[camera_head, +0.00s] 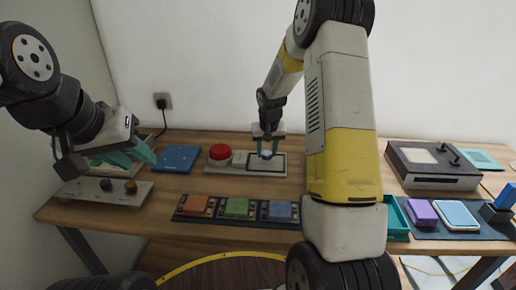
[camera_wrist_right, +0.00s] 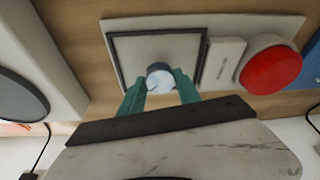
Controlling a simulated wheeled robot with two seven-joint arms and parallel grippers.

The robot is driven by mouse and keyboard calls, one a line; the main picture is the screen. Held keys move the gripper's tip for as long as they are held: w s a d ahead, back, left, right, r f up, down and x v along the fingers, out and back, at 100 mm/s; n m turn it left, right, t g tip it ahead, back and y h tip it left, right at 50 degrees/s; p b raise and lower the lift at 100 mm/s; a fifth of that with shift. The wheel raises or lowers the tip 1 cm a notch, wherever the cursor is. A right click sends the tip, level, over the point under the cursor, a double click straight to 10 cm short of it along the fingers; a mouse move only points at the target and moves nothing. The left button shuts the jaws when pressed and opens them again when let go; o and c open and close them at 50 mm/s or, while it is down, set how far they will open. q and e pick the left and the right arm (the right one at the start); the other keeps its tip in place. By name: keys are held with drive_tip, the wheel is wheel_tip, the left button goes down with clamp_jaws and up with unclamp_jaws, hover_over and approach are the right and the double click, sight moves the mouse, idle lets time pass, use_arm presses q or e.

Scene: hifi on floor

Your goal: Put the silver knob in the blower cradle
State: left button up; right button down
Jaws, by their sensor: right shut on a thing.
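My right gripper (camera_head: 267,154) is shut on the silver knob (camera_wrist_right: 159,77), a small round piece with a pale top, held between its teal fingertips. In the right wrist view the knob appears over the dark-framed square of a light panel (camera_wrist_right: 118,29); I cannot tell if it touches. The same panel (camera_head: 282,171) shows in the head view, with the red button on its left. I cannot tell for certain which thing is the blower cradle. My left gripper (camera_head: 138,156) is open and empty, above the left end of the table.
A red button (camera_head: 220,152) stands beside the framed square. In front lies a dark tray (camera_head: 219,211) with orange, green and blue blocks. A knob panel (camera_head: 80,189) is at left, a blue pad (camera_head: 177,158) behind. A dark box (camera_head: 432,175) stands at right.

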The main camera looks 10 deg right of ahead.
drive_tip(key=shift+f, duration=1.1)
drive_tip(key=shift+f, duration=0.2)
drive_tip(key=c, duration=0.9)
unclamp_jaws()
drive_tip(key=shift+o, duration=0.2)
drive_tip(key=shift+r, duration=0.1)
